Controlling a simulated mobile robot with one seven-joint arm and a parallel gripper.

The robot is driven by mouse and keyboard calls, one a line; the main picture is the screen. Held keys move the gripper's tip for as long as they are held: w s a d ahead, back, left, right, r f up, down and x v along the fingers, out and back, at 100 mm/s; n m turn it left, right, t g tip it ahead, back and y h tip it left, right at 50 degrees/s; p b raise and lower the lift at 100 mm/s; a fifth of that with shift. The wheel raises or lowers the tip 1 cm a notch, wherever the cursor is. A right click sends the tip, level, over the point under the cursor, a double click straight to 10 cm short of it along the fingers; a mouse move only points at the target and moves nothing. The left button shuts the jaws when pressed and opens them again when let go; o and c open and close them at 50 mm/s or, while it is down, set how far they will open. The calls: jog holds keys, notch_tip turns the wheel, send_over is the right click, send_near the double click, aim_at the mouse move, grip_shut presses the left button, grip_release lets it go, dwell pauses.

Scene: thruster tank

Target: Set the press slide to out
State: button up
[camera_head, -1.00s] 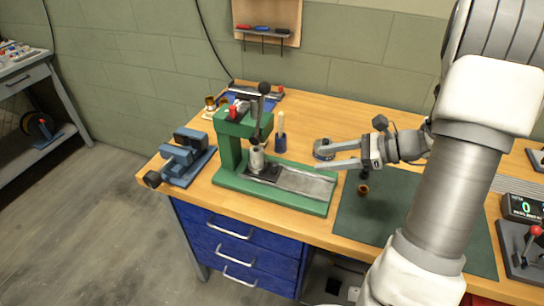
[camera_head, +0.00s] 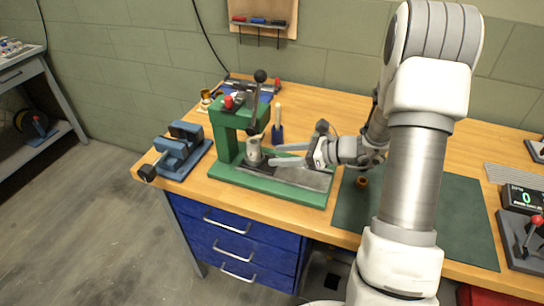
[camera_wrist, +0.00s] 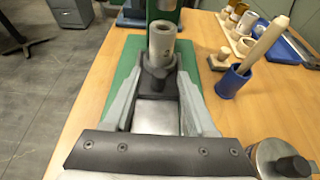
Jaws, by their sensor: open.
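The green press (camera_head: 229,150) stands on the bench, and its base carries a bare metal track (camera_head: 305,177). The dark slide (camera_head: 244,163) sits at the track's left end, beneath the press head, with a grey metal cylinder (camera_head: 254,150) on it. My gripper (camera_head: 273,156) is open and low over the track, just right of the cylinder. In the wrist view its fingers (camera_wrist: 158,88) lie on either side of the slide's dark front part (camera_wrist: 155,83), with the cylinder (camera_wrist: 163,45) just beyond. I cannot tell whether the fingers touch the slide.
A blue vise (camera_head: 180,150) stands left of the press. A blue cup with a wooden-handled tool (camera_head: 278,125) stands close behind the track. A round metal container (camera_wrist: 283,160) is near my gripper at right. A green mat (camera_head: 455,215) and counter (camera_head: 522,200) lie further right.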

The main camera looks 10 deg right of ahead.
aim_at(274, 156)
jog(key=shift+x, duration=1.6)
grip_shut()
jog(key=shift+s, duration=0.1)
